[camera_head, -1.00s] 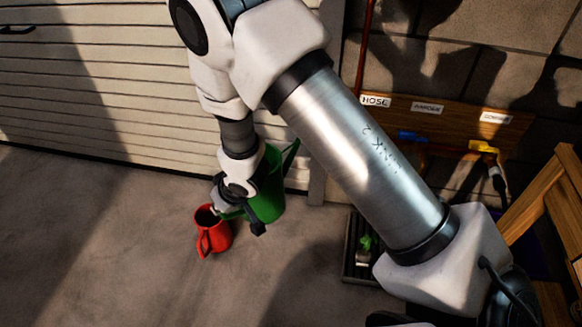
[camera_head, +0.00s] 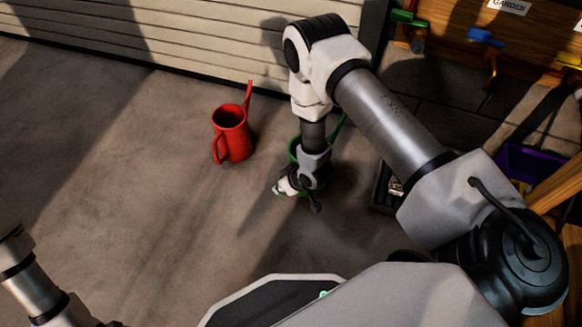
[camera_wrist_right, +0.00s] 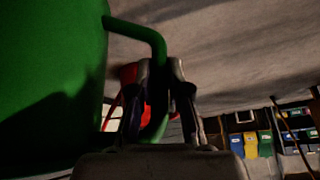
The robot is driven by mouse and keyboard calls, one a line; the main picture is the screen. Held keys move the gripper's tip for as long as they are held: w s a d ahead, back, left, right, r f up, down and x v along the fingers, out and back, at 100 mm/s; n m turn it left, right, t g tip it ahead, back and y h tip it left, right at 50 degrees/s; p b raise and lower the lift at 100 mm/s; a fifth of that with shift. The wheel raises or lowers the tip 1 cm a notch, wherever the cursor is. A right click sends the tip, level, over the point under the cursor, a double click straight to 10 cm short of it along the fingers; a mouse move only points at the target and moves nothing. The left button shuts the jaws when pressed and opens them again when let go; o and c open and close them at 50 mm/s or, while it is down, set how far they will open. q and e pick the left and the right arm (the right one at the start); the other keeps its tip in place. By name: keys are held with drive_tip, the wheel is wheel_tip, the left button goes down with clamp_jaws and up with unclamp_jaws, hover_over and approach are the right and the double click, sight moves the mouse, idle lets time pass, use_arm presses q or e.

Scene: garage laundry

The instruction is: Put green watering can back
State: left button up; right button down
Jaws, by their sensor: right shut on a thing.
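The green watering can (camera_head: 293,150) is mostly hidden behind my right gripper (camera_head: 298,184) in the head view; part of its rim and its thin spout show. In the right wrist view its green body (camera_wrist_right: 45,80) fills the left side. My right gripper, also in that view (camera_wrist_right: 158,78), is shut on its green handle (camera_wrist_right: 150,36). I cannot tell whether the can touches the floor. My left arm shows only at the bottom left; its gripper is out of view.
A red watering can (camera_head: 232,138) stands on the floor left of my right gripper. A dark tray (camera_head: 381,190) lies to the right. Hooks, one blue (camera_head: 486,38), and a GARDEN label (camera_head: 508,5) are on a wooden board. Floor at left is clear.

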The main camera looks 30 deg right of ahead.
drive_tip(key=w+d+f+b, duration=0.4)
drive_tip(key=w+d+b, duration=0.1)
drive_tip(key=shift+w+f, duration=0.15)
drive_tip(key=shift+f, duration=0.15)
drive_tip(key=c, duration=1.1)
unclamp_jaws()
drive_tip(key=shift+a, duration=0.1)
use_arm(q)
wheel_tip(320, 180, down, 6)
drive_tip(key=shift+w+f, duration=0.15)
drive_tip(key=shift+w, duration=0.05)
